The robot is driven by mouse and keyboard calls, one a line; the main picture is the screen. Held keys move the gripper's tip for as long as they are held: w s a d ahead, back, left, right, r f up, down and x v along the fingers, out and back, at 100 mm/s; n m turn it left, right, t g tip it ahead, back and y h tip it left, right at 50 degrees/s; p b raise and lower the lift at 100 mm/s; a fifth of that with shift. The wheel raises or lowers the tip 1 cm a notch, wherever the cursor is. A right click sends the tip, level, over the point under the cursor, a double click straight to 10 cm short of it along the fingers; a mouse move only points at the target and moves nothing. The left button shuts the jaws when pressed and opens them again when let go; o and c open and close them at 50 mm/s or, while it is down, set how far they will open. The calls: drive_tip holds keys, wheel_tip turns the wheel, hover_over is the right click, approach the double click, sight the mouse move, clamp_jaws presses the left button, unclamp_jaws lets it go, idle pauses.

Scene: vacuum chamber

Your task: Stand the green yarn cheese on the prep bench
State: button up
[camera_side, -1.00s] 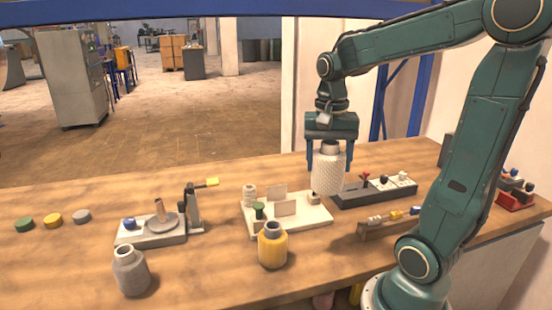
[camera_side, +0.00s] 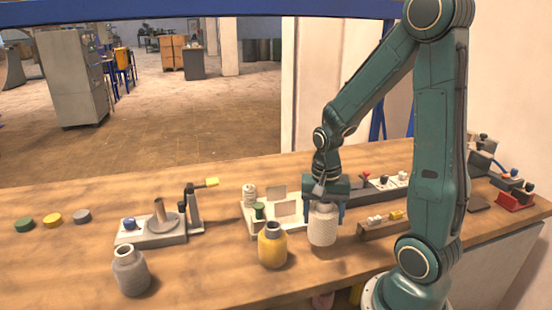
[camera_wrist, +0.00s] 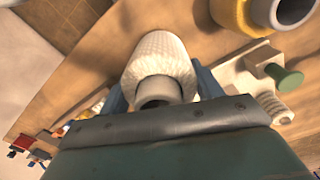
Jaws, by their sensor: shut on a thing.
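My gripper (camera_side: 324,212) is shut on a white, textured yarn cheese (camera_side: 322,229) with a grey core at its top. It is held upright, close above the bench; I cannot tell whether it touches. The wrist view shows it between the jaws (camera_wrist: 160,55). No green yarn cheese of this shape is in view; green shows on a small spool-like piece (camera_side: 258,210) on a white fixture and on a flat disc (camera_side: 24,224) at far left. The wooden prep bench (camera_side: 70,270) spans the side view.
A yellow package (camera_side: 272,246) stands just left of the held one, and a grey one (camera_side: 130,271) at front left. The white fixture (camera_side: 290,226) is behind. A wooden rack (camera_side: 375,231) is close on the right. The front-left bench is mostly clear.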

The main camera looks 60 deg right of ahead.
drive_tip(key=shift+f, duration=0.35)
drive_tip(key=shift+f, duration=1.75)
drive_tip(key=shift+f, duration=0.15)
drive_tip(key=o, duration=1.2)
drive_tip(key=shift+c, duration=0.2)
wheel_tip(320, 180, up, 12)
drive_tip(key=shift+w, duration=0.1)
drive_tip(key=shift+a+r, duration=0.1)
drive_tip(key=shift+r, duration=0.1)
